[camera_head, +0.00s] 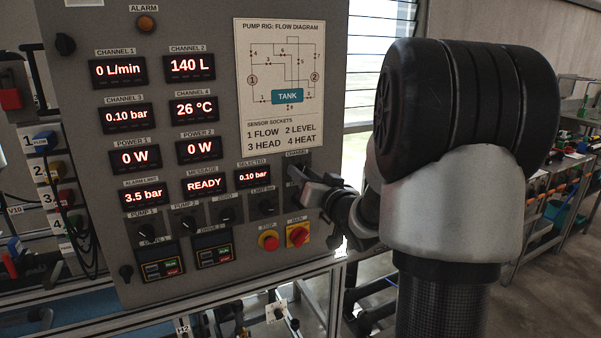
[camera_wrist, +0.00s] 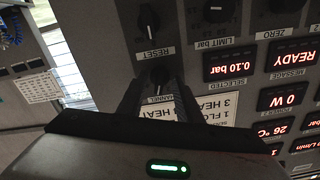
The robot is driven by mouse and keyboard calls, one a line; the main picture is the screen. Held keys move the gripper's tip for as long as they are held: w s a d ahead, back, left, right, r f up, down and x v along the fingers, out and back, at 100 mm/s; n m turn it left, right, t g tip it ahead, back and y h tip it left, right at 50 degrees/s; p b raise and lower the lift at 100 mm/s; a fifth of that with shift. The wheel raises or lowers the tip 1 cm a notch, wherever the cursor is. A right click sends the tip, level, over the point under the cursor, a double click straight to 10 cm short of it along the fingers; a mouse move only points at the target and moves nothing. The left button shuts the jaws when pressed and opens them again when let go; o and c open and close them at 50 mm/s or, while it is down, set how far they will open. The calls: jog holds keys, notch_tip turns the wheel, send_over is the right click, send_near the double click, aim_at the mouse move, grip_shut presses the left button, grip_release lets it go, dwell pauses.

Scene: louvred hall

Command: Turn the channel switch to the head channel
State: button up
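The channel switch (camera_wrist: 158,76) is a dark knob on the grey panel (camera_head: 215,65), seen upside down in the wrist view above its partly covered CHANNEL label. In the head view my gripper hides it. My gripper (camera_wrist: 158,84) is at the switch, its two dark fingers apart on either side of it; whether they touch it I cannot tell. My gripper also shows at the panel's right edge (camera_head: 298,182) in the head view. The SELECTED display (camera_head: 253,175) reads 0.10 bar, as does the CHANNEL 3 display (camera_head: 127,118). The flow diagram sign (camera_head: 280,90) lists 3 as HEAD.
The RESET knob (camera_wrist: 148,20) is close beyond the switch. A red stop button (camera_head: 268,241) and a red-yellow main switch (camera_head: 297,235) sit below my gripper. The LIMIT knob (camera_head: 266,206) is just left. A louvred window (camera_head: 380,45) lies behind.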

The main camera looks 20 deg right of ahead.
jog(key=shift+s, duration=0.15)
jog(key=s, duration=0.6)
jog(key=shift+s+d, duration=0.15)
jog(key=shift+s, duration=0.25)
jog(key=shift+s+f, duration=0.1)
